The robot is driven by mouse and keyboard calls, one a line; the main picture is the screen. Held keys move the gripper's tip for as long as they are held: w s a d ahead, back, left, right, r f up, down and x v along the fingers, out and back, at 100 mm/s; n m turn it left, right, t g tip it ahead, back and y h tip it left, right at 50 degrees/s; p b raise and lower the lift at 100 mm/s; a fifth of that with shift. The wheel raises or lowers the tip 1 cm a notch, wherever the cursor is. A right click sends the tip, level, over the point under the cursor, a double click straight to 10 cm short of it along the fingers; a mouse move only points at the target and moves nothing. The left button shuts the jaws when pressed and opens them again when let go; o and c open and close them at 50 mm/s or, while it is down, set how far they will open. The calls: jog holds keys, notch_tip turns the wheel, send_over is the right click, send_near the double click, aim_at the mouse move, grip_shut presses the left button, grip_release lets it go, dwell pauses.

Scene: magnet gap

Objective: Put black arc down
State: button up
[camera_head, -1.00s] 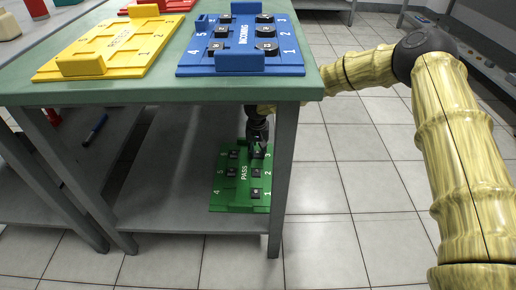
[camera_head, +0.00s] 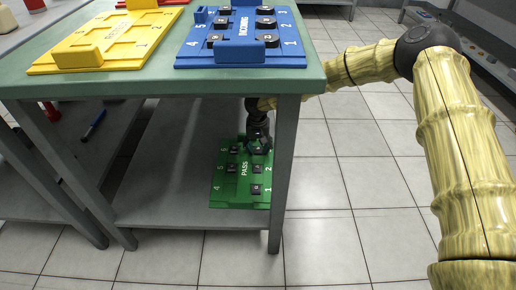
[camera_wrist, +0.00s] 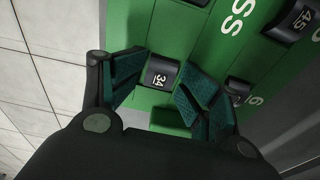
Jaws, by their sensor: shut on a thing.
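My gripper (camera_wrist: 163,72) is shut on a black arc (camera_wrist: 159,74) marked 34, held between its two teal-padded fingers. In the wrist view the arc is over the green PASS board (camera_wrist: 120,40), at its edge. Whether it touches the board cannot be told. In the head view my gripper (camera_head: 259,143) is at the far right corner of the PASS board (camera_head: 243,202), around place 3, and hides the arc there. Other black pieces sit on the board, such as one (camera_head: 256,189) at place 1 and one (camera_head: 256,169) at place 2.
The PASS board lies on the grey lower shelf (camera_head: 170,200), under the green tabletop (camera_head: 150,85) and beside a table leg (camera_head: 284,180). Above are the blue INCOMING board (camera_head: 240,62) with black pieces and a yellow board (camera_head: 105,45). A blue marker (camera_head: 94,126) lies left.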

aim_at(258, 150)
jog(key=shift+d+r+b, duration=0.1)
jog(key=shift+b, duration=0.4)
jog(key=r+p, duration=0.1)
jog(key=r, duration=0.1)
jog(key=r+p, duration=0.2)
jog(key=r, duration=0.1)
jog(key=r+p, duration=0.2)
jog(key=r, duration=0.1)
jog(key=shift+s, duration=0.35)
jog(key=shift+w, duration=0.1)
